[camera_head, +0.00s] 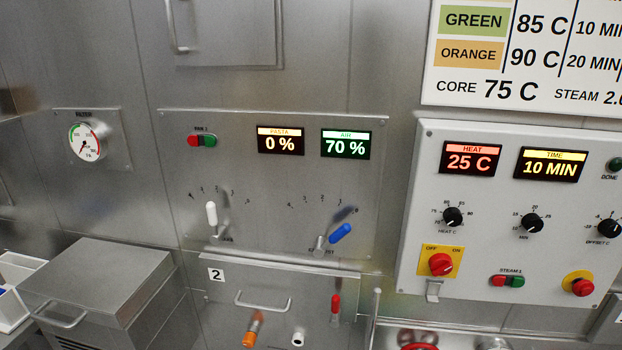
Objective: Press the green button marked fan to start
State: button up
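The green button (210,140) sits to the right of a red button (193,141) on the steel control panel (290,190), left of the displays. The small label above the pair is hard to read but looks like "FAN" with a number. Nothing covers the buttons. My gripper is not in view.
A white lever (211,212) and a blue lever (340,233) stick out below the buttons. Displays read pasta 0 % (281,141) and air 70 % (345,144). The grey panel (420,200) at right has another red-green pair (508,281). A steel box (110,275) stands lower left.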

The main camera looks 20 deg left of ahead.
aim_at(210, 141)
jog(key=u, duration=1.35)
